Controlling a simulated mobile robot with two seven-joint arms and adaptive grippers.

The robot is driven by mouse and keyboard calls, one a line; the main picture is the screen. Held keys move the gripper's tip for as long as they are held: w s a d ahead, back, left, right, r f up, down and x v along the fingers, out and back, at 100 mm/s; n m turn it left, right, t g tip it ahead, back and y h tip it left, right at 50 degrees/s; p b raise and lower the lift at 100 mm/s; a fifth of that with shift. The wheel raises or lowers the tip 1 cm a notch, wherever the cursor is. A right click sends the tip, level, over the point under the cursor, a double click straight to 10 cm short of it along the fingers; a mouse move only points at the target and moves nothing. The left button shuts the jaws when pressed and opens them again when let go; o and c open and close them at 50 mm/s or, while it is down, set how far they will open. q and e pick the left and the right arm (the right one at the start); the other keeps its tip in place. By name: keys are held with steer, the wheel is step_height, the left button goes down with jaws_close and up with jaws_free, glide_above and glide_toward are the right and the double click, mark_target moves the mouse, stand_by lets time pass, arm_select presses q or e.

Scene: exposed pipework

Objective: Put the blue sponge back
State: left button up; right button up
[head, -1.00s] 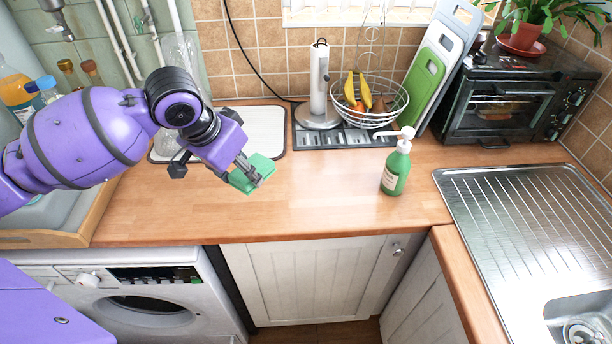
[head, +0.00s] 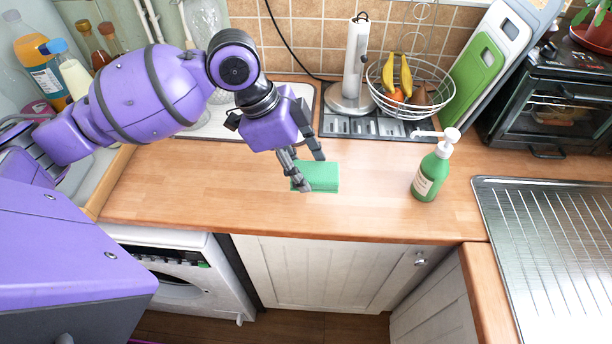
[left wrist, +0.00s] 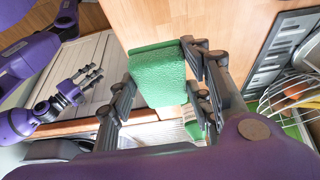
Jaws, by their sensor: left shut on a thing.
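A green sponge (head: 318,176) is in my left gripper (head: 304,172) over the wooden worktop, left of the soap bottle. It looks green, not blue. The left fingers are shut on it, and the sponge lies roughly level. I cannot tell whether it touches the worktop. In the left wrist view the sponge (left wrist: 158,75) sits between the fingers of the left gripper (left wrist: 165,85). My right gripper (left wrist: 85,82) shows small at the left of that view, apart from the sponge; its finger opening is unclear.
A green soap bottle (head: 430,172) stands right of the sponge. Behind are a wire fruit basket (head: 412,92), a paper towel holder (head: 352,65) and a white tray (head: 230,118). A metal sink drainer (head: 555,215) is at right. The worktop (head: 180,185) left of the sponge is clear.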

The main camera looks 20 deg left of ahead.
mark_target(304, 169)
arm_select(q)
steer(key=w+f, duration=0.2)
steer(key=f, duration=0.2)
steer(key=shift+w+a, duration=0.4)
steer(key=shift+w+f, duration=0.3)
steer(key=shift+f, duration=0.1)
steer(key=f, duration=0.3)
steer(key=shift+w+a+f+b, duration=0.15)
steer(key=shift+w+b, duration=0.1)
steer(key=shift+b, duration=0.05)
steer(key=shift+f, duration=0.15)
arm_select(e)
steer(key=shift+w+f, duration=0.15)
steer(key=shift+w, duration=0.1)
arm_select(q)
steer(key=shift+f, duration=0.15)
steer(key=o, duration=1)
